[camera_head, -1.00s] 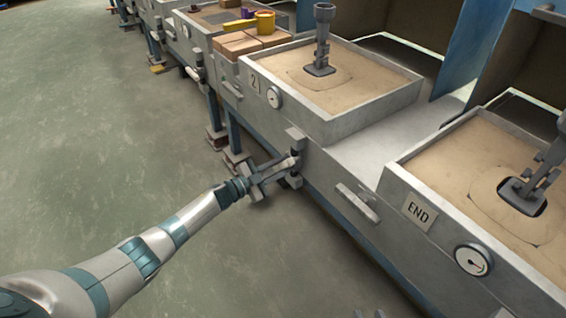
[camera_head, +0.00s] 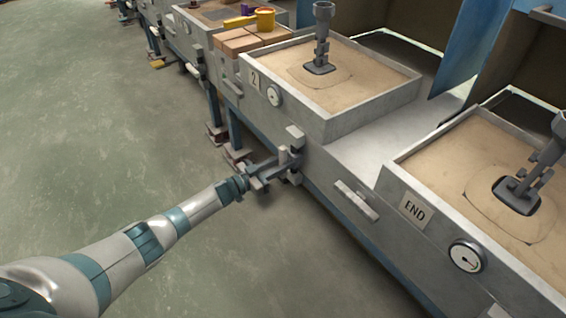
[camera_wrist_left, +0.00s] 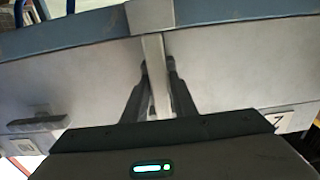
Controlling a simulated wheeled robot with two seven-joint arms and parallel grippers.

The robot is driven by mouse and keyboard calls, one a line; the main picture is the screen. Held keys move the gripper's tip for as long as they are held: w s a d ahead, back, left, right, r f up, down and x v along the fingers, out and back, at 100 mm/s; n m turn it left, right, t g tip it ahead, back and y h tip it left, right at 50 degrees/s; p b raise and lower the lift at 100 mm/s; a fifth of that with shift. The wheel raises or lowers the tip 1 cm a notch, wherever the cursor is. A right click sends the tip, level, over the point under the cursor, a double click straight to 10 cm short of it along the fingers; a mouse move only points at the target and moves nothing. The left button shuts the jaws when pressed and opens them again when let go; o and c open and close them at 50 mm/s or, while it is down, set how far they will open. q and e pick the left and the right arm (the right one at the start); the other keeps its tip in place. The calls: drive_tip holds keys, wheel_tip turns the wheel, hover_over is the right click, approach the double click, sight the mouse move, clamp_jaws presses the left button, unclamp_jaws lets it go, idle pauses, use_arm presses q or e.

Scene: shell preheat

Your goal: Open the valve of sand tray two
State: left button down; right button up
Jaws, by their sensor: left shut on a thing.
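Sand tray two (camera_head: 335,124) is a grey box of sand with a "2" label (camera_head: 254,79) on its front, which also shows in the left wrist view (camera_wrist_left: 279,121). My left gripper (camera_head: 287,165) is shut on this handle. In the left wrist view the pale bar (camera_wrist_left: 154,62) runs between the two dark fingers (camera_wrist_left: 158,88). The handle's mount is partly hidden by the gripper. My right gripper is not in view.
The floor at left is clear.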

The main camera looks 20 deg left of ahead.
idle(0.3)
use_arm(q)
drive_tip(key=c, duration=1.6)
unclamp_jaws()
